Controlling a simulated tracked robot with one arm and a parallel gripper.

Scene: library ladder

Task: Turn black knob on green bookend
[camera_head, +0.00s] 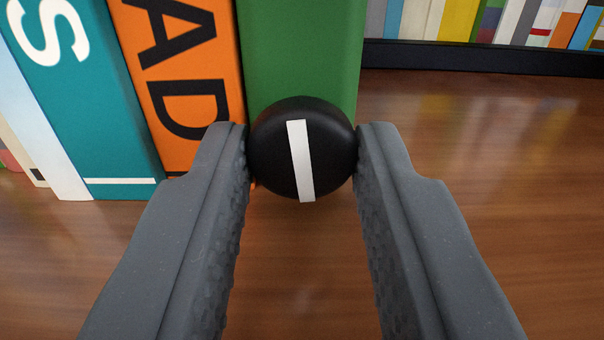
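The black knob (270,150) is round, with a white stripe on its face that runs nearly upright, its top tilted slightly left. It sits on the lower front of the green bookend (300,50), which stands on the wooden surface. My gripper (302,158) has one grey finger on each side of the knob. The fingertips reach the knob's left and right edges with almost no visible gap, and the knob fills the space between them. I cannot tell if the fingers press on it. The knob's back and the bookend's lower edge are hidden.
An orange book (185,70) with black letters stands directly left of the bookend, and a teal book (95,110) stands left of that. A dark shelf edge (480,56) with several books is at the back right. The wooden surface (500,150) on the right is clear.

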